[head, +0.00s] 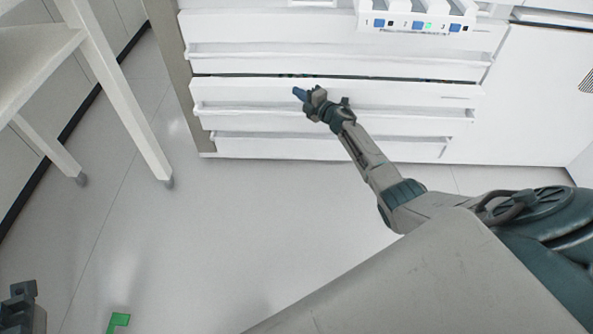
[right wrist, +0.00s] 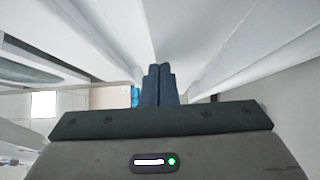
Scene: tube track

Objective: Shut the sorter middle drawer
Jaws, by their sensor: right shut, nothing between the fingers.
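The sorter (head: 250,25) is a white cabinet with several stacked drawers, at the top of the head view. Its middle drawer (head: 250,92) stands a little out, with a thin dark gap along its top edge. A long bar handle (head: 250,111) runs across its front. My right gripper (head: 299,92) is in front of this drawer, pointing left, with its fingers together and empty. In the right wrist view the shut fingers (right wrist: 158,85) lie between white faces. Whether they touch the drawer I cannot tell. Part of my left gripper (head: 24,300) shows at the lower left; its fingers are unclear.
A white table (head: 120,90) with legs stands at the left. A device with blue buttons (head: 415,25) sits on top of the sorter. A green piece (head: 118,321) lies on the floor at the bottom. The floor (head: 220,230) before the sorter is clear.

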